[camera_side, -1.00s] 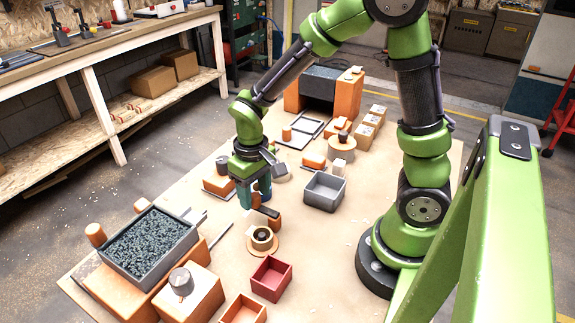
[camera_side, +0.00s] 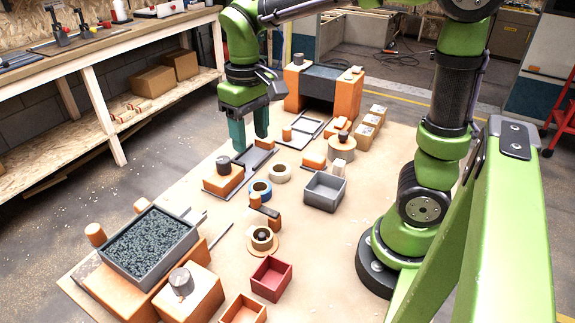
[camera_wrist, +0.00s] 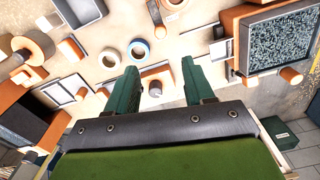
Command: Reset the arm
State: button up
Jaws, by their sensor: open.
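My gripper (camera_side: 250,138) is raised above the far left part of the table (camera_side: 330,235) in the side view. Its two teal fingers point down, apart, with nothing between them. In the wrist view my gripper (camera_wrist: 160,82) also shows open and empty. Below it is an orange block with a dark cylinder (camera_side: 223,164) on top. My fingertips look clear of it. A blue ring (camera_side: 260,188) and a cream ring (camera_side: 280,173) lie flat on the table to its right, apart from my gripper.
A grey open box (camera_side: 325,192) stands mid-table. A red box (camera_side: 271,279) is at the front. A grey bin of dark granules (camera_side: 147,246) stands at front left. An orange arch with a dark top (camera_side: 323,85) stands at the back.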

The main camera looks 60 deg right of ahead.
jog(key=shift+r, duration=0.7)
